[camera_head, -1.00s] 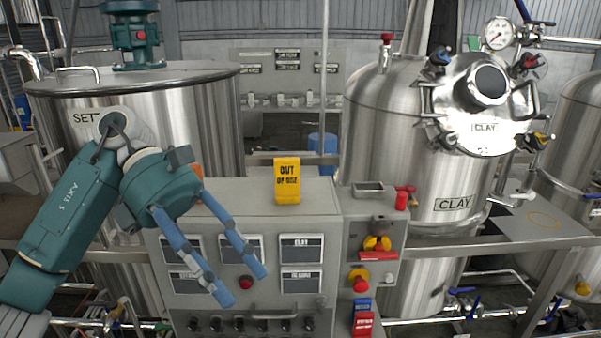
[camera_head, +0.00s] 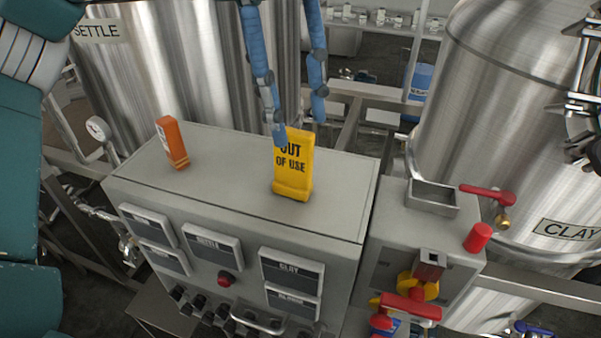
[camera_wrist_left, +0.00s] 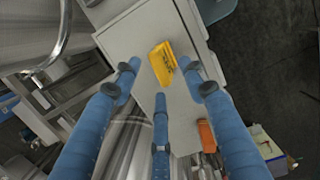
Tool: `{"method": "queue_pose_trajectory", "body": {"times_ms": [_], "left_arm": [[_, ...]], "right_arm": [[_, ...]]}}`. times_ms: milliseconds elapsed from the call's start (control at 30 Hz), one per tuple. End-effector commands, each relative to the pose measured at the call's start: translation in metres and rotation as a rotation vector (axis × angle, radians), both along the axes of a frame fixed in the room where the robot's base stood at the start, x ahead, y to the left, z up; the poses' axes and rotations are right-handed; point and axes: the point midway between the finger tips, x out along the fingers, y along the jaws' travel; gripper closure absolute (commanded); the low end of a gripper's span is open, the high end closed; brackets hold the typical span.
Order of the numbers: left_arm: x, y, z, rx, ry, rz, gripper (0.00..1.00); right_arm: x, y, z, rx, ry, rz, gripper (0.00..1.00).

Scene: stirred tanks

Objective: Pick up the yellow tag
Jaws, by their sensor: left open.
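The yellow tag (camera_head: 292,170), marked "OUT OF USE", stands upright on the top of the grey control cabinet. My left gripper (camera_head: 299,132) reaches down from the top of the head view with its blue fingers apart. One fingertip overlaps the tag's upper left in the picture; the other is at its upper right. I cannot tell whether they touch it. In the left wrist view the tag (camera_wrist_left: 163,63) shows between and beyond the open, empty fingers (camera_wrist_left: 160,75). My right gripper is not in view.
An orange tag-like object (camera_head: 172,142) stands left on the cabinet top (camera_head: 230,160). To the right are a box with a small tray (camera_head: 433,197), a red knob (camera_head: 478,237) and a red-handled valve (camera_head: 487,192). Steel tanks (camera_head: 190,60) stand behind; the cabinet top is otherwise clear.

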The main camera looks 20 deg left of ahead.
Motion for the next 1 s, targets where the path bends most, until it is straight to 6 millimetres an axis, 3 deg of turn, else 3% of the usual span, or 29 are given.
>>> {"method": "queue_pose_trajectory", "body": {"times_ms": [33, 233, 433, 600, 867, 1000], "left_arm": [[0.000, -0.001, -0.010, 0.000, 0.004, -0.003, 0.57], [-0.001, -0.003, -0.023, -0.002, 0.001, 0.000, 0.57], [-0.008, -0.004, -0.046, 0.001, 0.002, 0.000, 0.57], [-0.008, -0.008, -0.067, -0.001, 0.001, 0.000, 0.57], [-0.008, -0.009, -0.072, -0.003, -0.001, 0.000, 0.57], [-0.008, -0.009, -0.072, -0.003, -0.001, 0.000, 0.81]], "right_arm": [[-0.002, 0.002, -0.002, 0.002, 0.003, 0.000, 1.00], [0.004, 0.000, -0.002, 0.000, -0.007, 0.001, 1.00], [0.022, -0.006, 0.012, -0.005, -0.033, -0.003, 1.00], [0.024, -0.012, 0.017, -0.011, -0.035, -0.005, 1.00], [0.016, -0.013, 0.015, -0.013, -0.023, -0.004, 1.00], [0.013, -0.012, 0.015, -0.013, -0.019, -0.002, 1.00]]}}
